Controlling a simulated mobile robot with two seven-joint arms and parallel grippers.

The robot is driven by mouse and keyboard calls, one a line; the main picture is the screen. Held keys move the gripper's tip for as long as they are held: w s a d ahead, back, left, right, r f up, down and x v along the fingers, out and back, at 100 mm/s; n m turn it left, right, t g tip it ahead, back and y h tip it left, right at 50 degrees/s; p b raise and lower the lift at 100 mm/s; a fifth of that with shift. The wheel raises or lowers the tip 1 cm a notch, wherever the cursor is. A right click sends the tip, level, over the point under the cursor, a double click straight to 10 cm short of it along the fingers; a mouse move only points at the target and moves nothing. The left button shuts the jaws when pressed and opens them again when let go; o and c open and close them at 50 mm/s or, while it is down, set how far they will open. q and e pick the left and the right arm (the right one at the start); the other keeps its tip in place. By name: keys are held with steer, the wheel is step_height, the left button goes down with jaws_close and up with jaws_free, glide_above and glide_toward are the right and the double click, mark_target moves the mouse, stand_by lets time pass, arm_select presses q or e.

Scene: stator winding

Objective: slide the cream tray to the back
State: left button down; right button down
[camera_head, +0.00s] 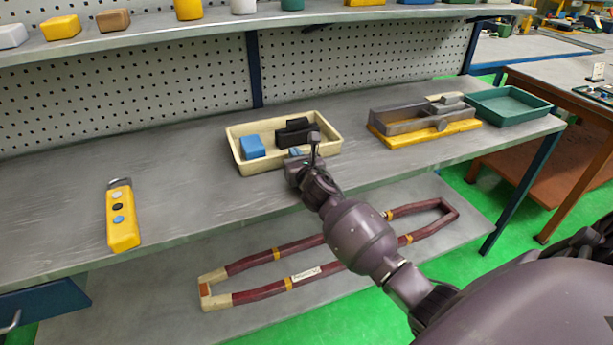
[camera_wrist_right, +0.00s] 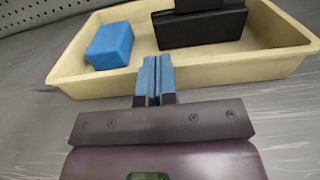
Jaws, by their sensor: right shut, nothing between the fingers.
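The cream tray (camera_head: 239,158) sits on the grey bench near its middle. It holds a blue block (camera_head: 252,147) on the left and black blocks (camera_head: 293,133) towards the right. My right gripper (camera_head: 313,150) is at the tray's front right side. In the right wrist view, the fingers (camera_wrist_right: 155,75) are shut, empty, and close against the tray's front wall (camera_wrist_right: 215,72). I cannot tell whether they touch it. The blue block (camera_wrist_right: 110,46) and black blocks (camera_wrist_right: 200,25) also show there. My left gripper is not in view.
A pegboard (camera_head: 150,85) stands behind the bench, with bare bench between it and the tray. A yellow remote (camera_head: 122,215) lies at the left. A yellow-based fixture (camera_head: 430,133) and a green tray (camera_head: 510,105) stand right. A long coil (camera_head: 275,285) lies on the lower shelf.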

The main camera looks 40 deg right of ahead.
steer(key=x, duration=0.2)
steer(key=b+x, duration=0.1)
steer(key=x, duration=0.2)
steer(key=shift+w+d+f, duration=0.15)
steer(key=shift+w+f, duration=0.05)
steer(key=shift+w, duration=0.05)
steer(key=shift+w+d+r, duration=0.1)
steer(key=shift+w+r, duration=0.05)
steer(key=shift+w, duration=0.2)
steer(key=shift+s, duration=0.1)
